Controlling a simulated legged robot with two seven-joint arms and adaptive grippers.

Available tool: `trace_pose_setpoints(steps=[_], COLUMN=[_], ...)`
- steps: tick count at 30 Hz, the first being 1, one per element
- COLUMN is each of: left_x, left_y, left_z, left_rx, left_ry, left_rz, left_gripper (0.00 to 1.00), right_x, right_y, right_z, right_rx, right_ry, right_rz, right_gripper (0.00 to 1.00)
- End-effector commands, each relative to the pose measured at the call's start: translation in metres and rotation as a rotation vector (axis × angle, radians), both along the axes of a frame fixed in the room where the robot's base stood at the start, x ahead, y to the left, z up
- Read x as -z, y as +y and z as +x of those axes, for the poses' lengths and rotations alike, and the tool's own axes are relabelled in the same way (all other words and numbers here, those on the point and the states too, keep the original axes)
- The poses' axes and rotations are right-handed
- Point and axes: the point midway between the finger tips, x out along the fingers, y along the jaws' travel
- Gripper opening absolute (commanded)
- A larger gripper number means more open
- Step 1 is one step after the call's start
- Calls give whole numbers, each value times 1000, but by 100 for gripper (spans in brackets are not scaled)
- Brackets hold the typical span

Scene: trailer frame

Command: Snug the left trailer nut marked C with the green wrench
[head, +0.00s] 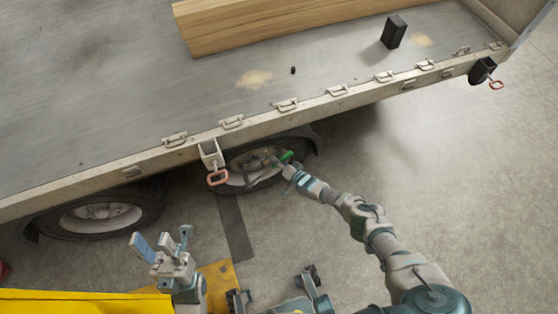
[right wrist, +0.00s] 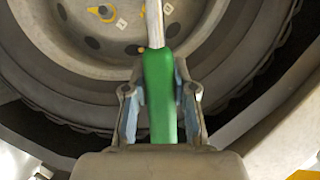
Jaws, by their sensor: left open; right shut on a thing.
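The green wrench (right wrist: 160,95) is upright in the right wrist view, its green handle between the fingers of my right gripper (right wrist: 160,100). Its metal shaft (right wrist: 155,25) runs up over the wheel face and out of the picture, so its working end is hidden there. In the head view the green handle (head: 286,156) shows in front of the right-hand wheel (head: 245,184). Yellow-marked nuts (right wrist: 105,13) and small pale tags (right wrist: 122,23) sit on the wheel; I cannot read a letter C. My left gripper (head: 162,244) is open and empty, away from the wheel.
A second wheel (head: 100,217) is at left. A yellow surface (head: 80,303) lies at the front left. Concrete floor is clear at right.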

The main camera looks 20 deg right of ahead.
Motion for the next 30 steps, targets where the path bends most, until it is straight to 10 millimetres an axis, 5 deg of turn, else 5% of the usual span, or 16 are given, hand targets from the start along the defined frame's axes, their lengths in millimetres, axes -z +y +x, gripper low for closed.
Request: trace_pose_setpoints(steps=[14,24,30], left_x=[20,-26,-29], left_y=[0,1,1], left_z=[5,-6,-6], left_rx=[0,1,0], left_ry=[23,-30,-32], left_rz=[0,-1,-1], left_gripper=[42,42,42], right_x=[10,-21,-17], right_y=[-6,12,16], right_z=[0,2,0], right_rx=[3,2,1], right_ry=[4,-10,-7], right_rz=[52,-59,-90], right_gripper=[0,0,0])
